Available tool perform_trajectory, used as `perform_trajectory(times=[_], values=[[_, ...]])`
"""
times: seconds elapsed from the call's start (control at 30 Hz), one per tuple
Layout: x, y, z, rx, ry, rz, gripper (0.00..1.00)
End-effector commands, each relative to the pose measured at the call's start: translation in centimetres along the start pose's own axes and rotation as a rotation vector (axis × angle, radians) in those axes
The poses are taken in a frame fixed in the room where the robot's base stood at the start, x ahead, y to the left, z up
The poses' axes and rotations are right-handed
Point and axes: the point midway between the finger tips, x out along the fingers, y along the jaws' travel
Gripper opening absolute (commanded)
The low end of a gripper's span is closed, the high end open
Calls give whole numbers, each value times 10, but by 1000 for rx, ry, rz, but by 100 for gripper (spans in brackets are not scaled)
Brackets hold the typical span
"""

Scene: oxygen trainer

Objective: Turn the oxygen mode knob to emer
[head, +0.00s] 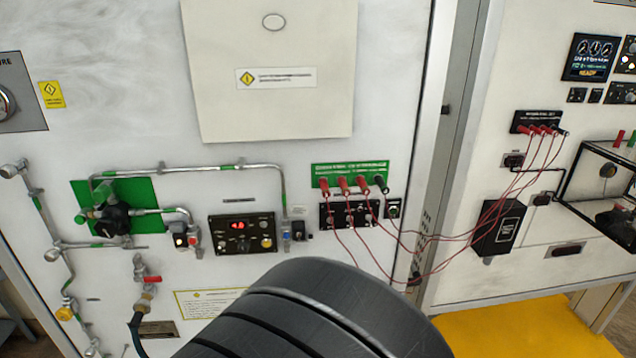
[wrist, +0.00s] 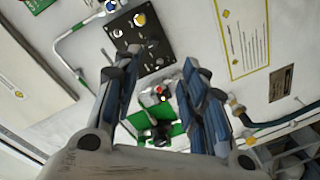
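A black control panel (head: 230,246) with a red lit display (head: 238,225) and several knobs is on the white wall, left of centre in the head view. A yellow knob (head: 267,242) sits at its lower right. The panel (wrist: 156,60) also shows at the top of the wrist view, with the yellow knob (wrist: 139,19) on it. The labels are too small to read, so I cannot tell which knob is the oxygen mode knob. My gripper (wrist: 160,65) is open and empty in the wrist view, its fingers well apart and facing the wall. The head view does not show the gripper.
A black regulator on a green plate (head: 150,193) and pipes (head: 190,167) are left of the panel. A yellow notice (wrist: 243,38) and a hose (wrist: 270,125) show in the wrist view.

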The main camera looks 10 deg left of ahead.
Motion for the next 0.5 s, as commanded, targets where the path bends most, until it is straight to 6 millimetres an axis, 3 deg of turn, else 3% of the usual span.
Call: perform_trajectory(times=[0.1,0.23,0.5], values=[[-9,-3,-8,-70,34,43,39],[-5,-2,-10,-87,42,61,39],[44,2,-11,-82,39,64,39]])
